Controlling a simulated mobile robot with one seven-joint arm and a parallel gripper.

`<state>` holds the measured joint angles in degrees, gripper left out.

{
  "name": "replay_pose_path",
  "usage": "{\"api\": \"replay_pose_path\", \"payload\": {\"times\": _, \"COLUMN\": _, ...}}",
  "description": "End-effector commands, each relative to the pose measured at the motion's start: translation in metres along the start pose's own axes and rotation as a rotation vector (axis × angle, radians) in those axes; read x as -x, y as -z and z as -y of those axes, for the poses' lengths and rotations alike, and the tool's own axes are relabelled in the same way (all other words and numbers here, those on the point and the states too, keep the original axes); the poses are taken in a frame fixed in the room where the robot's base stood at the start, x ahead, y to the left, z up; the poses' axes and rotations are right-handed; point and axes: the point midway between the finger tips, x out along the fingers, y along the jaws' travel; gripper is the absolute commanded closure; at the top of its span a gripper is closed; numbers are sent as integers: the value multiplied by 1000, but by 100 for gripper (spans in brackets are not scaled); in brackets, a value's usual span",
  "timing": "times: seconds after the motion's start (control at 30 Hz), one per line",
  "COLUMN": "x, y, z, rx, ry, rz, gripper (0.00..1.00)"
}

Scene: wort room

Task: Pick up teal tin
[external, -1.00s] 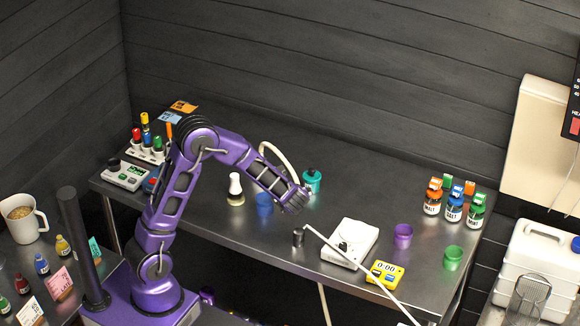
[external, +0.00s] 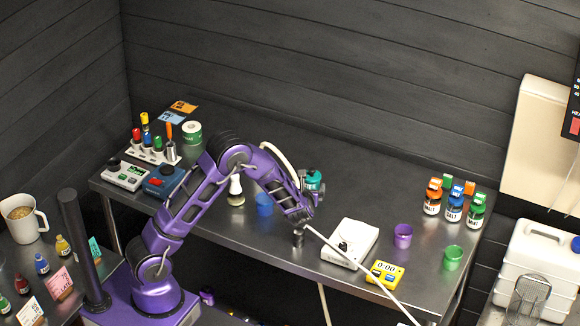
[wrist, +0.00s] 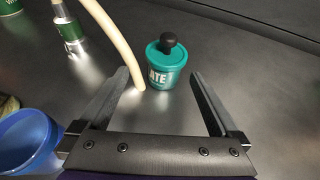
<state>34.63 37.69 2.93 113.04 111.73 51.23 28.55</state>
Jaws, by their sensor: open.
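The teal tin (external: 314,182) stands upright on the dark metal bench, just beyond my gripper (external: 308,207) in the external view. In the wrist view the teal tin (wrist: 160,78) has a black knob on its lid and white letters on its side. It sits ahead of my open gripper (wrist: 159,75), roughly centred between the two fingers. The fingers look apart from it. Nothing is held. In the external view my arm hides part of the tin.
A cream hose (wrist: 116,45) runs close left of the tin in the wrist view. A blue cup (external: 264,204) stands left of my gripper. A white scale (external: 350,243), a yellow timer (external: 385,272) and a purple cup (external: 403,235) are to the right. The bench behind the tin is clear.

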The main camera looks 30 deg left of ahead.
Motion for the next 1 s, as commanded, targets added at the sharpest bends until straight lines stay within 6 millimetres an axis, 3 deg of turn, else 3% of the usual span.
{"api": "replay_pose_path", "payload": {"times": 0.23, "x": -18, "y": -1, "z": 1, "rx": 0, "ry": -1, "rz": -1, "gripper": 1}}
{"api": "replay_pose_path", "payload": {"times": 0.5, "x": -56, "y": -4, "z": 7, "rx": 0, "ry": -1, "rz": -1, "gripper": 1}}
{"api": "replay_pose_path", "payload": {"times": 0.8, "x": -61, "y": -4, "z": 7, "rx": 0, "ry": 1, "rz": -1, "gripper": 1}}
{"api": "replay_pose_path", "payload": {"times": 1.0, "x": -61, "y": -4, "z": 7, "rx": 0, "ry": 1, "rz": -1, "gripper": 36}}
